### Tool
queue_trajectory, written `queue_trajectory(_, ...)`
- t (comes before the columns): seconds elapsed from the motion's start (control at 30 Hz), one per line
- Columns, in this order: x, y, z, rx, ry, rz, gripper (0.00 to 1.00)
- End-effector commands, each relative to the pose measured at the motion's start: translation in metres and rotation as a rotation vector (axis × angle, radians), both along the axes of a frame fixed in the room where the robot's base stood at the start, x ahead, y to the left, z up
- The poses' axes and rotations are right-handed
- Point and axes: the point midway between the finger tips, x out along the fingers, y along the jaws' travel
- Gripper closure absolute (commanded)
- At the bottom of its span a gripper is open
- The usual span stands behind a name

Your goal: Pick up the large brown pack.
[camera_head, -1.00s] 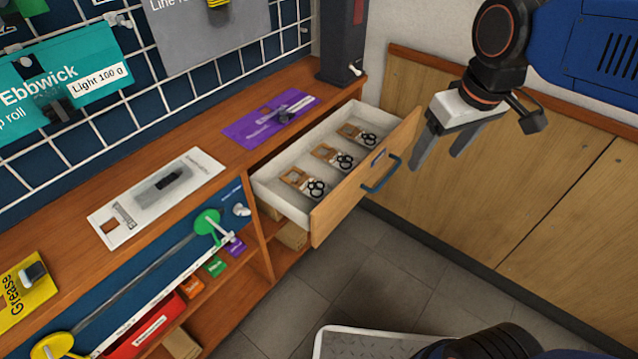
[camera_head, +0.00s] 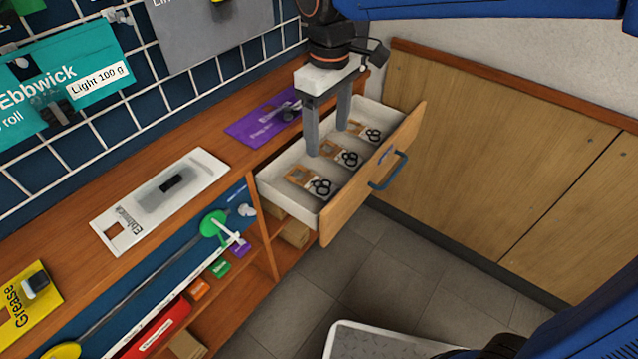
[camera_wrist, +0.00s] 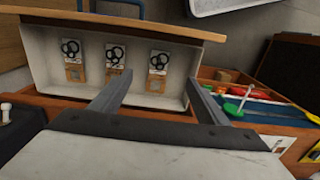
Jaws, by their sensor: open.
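Three brown-and-white packs with black rings lie in a row in the open drawer (camera_head: 333,227): a front one (camera_head: 300,178), a middle one (camera_head: 331,151) and a back one (camera_head: 358,129). They look close in size; I cannot tell which is the large one. My gripper (camera_head: 327,142) is open and empty, pointing down over the drawer, its fingers partly covering the view of it. In the wrist view the packs show left (camera_wrist: 73,71), middle (camera_wrist: 113,74) and right (camera_wrist: 156,84), and my gripper's fingertips (camera_wrist: 157,75) lie on either side of the right one. Height above them is unclear.
The drawer's front panel with its blue handle (camera_head: 389,171) sticks out to the right. A purple card (camera_head: 252,125) and a white card (camera_head: 124,217) lie on the wooden counter. A brown box (camera_head: 294,234) sits on the shelf below.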

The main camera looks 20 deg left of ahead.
Motion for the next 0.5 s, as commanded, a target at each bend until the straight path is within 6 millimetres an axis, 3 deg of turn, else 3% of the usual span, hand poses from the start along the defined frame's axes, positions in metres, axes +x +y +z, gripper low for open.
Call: queue_trajectory(0.5, 0.000, -0.002, -0.090, -0.002, 0.002, -0.003, 0.31)
